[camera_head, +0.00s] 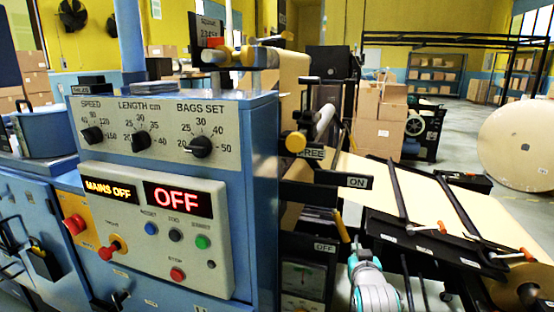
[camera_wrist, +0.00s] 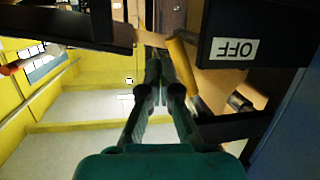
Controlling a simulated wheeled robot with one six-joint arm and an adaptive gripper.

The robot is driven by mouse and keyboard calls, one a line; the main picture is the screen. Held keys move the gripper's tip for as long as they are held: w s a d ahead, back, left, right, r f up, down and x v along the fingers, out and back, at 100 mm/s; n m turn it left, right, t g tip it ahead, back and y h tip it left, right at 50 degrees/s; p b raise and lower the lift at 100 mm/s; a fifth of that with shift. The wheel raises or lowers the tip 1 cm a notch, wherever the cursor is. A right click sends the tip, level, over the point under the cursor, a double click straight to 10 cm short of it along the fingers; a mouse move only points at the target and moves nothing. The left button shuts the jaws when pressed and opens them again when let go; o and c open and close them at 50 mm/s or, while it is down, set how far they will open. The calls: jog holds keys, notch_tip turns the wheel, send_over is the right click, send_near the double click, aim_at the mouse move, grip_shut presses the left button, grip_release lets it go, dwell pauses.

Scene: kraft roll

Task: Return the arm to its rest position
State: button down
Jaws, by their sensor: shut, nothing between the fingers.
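My gripper (camera_wrist: 155,62) shows in the wrist view with its dark fingers together and nothing between them. A yellow handle (camera_wrist: 183,72) is just right of the fingertips in that view; I cannot tell whether they touch. A black plate with an OFF label (camera_wrist: 234,49) is farther right. In the head view, part of my arm is at the bottom, right of the blue machine, and the gripper itself is not clearly visible. The yellow handle (camera_head: 341,226) also shows there, above the arm and near the OFF label (camera_head: 325,247).
The blue control cabinet (camera_head: 262,190) stands left of my arm, its displays reading MAINS OFF and OFF. A kraft paper web (camera_head: 455,195) and black bars (camera_head: 461,212) are on the right. Cardboard boxes (camera_head: 378,135) stand behind. Open floor (camera_head: 462,120) lies at the back right.

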jog(key=s+a+f+n+y, duration=0.1)
jog(key=s+f, duration=1)
jog(key=s, duration=0.4)
jog(key=s+a+f+y, duration=0.1)
jog(key=s+f, duration=0.9)
jog(key=s, duration=0.4)
jog(key=f+v, duration=0.1)
jog(key=v, duration=3)
jog(key=shift+s+a+f, duration=0.3)
jog(key=shift+s+a, duration=0.1)
jog(key=shift+s, duration=0.05)
